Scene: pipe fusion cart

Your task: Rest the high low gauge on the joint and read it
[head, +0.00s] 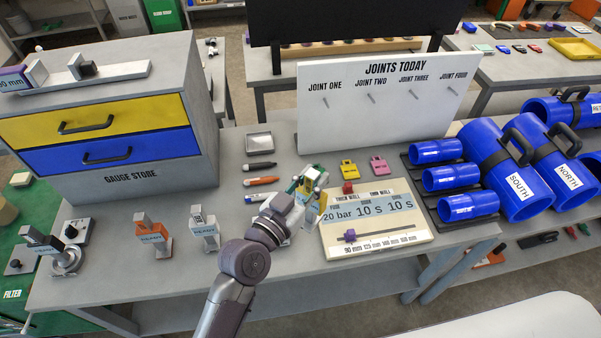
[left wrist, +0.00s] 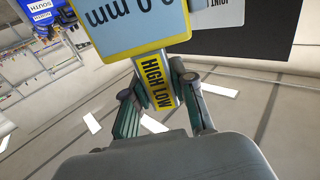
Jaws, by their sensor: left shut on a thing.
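My left gripper (head: 307,186) is above the table, left of the timing board, shut on the high low gauge. In the left wrist view the gripper (left wrist: 160,92) clasps the gauge's yellow stem, marked HIGH LOW (left wrist: 156,80). The gauge's pale blue display (left wrist: 130,22) appears upside down and cut off by the frame; its reading ends in ".0 mm", the first digit unclear. In the head view the gauge is mostly hidden by the gripper. Blue pipes marked SOUTH (head: 497,168) and NORTH (head: 560,165) lie at the right. My right gripper is not in view.
Smaller blue pipes (head: 450,178) sit on a black rack. The JOINTS TODAY board (head: 385,110) stands behind. The timing board (head: 372,250), markers (head: 262,181) and yellow tag (head: 348,168) are near the gripper. The gauge store (head: 120,184) and several upright tools (head: 153,238) stand left.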

